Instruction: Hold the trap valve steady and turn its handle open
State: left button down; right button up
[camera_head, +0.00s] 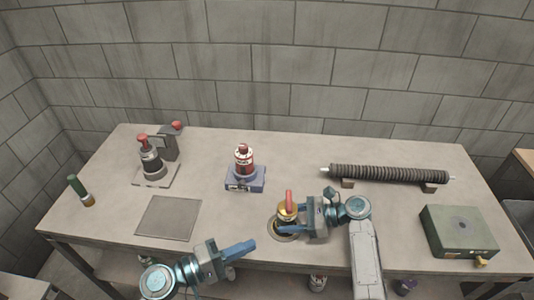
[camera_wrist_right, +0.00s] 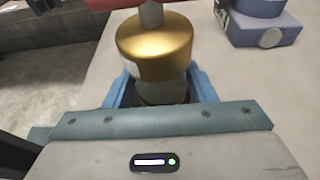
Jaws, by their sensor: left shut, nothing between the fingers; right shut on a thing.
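The trap valve has a brass body (camera_head: 287,212) and a red handle (camera_head: 289,197), and stands over a round opening in the table right of centre. In the right wrist view the brass body (camera_wrist_right: 155,47) fills the top middle, and part of the red handle (camera_wrist_right: 110,4) crosses the top edge. My right gripper (camera_head: 288,219) is shut on the trap valve, its blue fingers on both sides of the lower body. My left gripper (camera_head: 250,246) is shut and empty near the table's front edge, left of the valve and apart from it. The handle's far end is cut off in the wrist view.
A red-topped device on a blue base (camera_head: 245,182) stands left of the valve. A dark ribbed tube (camera_head: 390,174) lies at the back right, and a green box (camera_head: 458,232) sits at the right. A flat grey plate (camera_head: 168,217) and a red-knobbed device (camera_head: 151,162) are at the left.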

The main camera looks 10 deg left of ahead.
jog(key=o, duration=0.8)
jog(key=shift+o, duration=0.2)
